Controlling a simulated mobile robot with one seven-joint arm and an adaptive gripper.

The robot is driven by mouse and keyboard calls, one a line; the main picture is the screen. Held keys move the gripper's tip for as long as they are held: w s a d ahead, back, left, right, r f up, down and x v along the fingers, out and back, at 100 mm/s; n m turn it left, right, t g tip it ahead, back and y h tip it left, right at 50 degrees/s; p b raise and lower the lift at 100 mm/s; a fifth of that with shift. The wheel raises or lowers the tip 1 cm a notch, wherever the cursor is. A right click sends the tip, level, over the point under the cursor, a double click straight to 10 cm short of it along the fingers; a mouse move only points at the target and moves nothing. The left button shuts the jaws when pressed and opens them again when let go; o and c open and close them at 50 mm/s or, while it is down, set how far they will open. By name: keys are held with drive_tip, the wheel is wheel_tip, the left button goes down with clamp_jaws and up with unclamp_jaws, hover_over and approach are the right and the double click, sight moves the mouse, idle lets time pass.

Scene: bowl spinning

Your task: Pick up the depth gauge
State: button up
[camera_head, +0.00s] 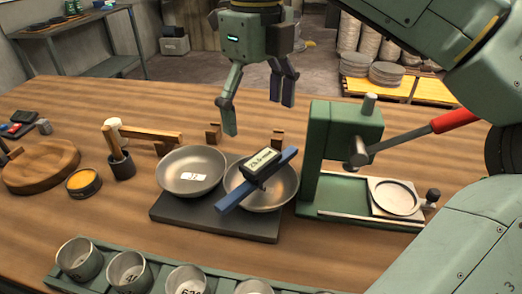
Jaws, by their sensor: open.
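The depth gauge (262,168) has a blue bar and a dark display head with a light label. It lies tilted across the right-hand metal bowl (286,196), its lower left end reaching past the bowl rim toward the dark base plate (190,219). My gripper (258,118) hangs above and behind the two bowls, pointing down. Its fingers are spread wide with nothing between them. It is clear of the gauge, with visible space between the fingertips and the gauge head.
The left metal bowl (192,171) stands beside the right one. A green press (343,150) with a red-handled lever (420,134) stands close on the right. A rack of metal cups (128,271) lines the front. A wooden dish (40,166) and yellow tin (84,183) are left.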

hover_over(261, 159)
drive_tip(key=f, duration=0.4)
drive_tip(key=shift+s+a+f, duration=0.1)
drive_tip(key=shift+a+f, duration=0.1)
drive_tip(key=shift+f, duration=0.15)
drive_tip(key=shift+d+f+p, duration=0.2)
drive_tip(key=shift+f+p, duration=0.75)
drive_tip(key=shift+f, duration=2)
drive_tip(key=shift+c, duration=0.4)
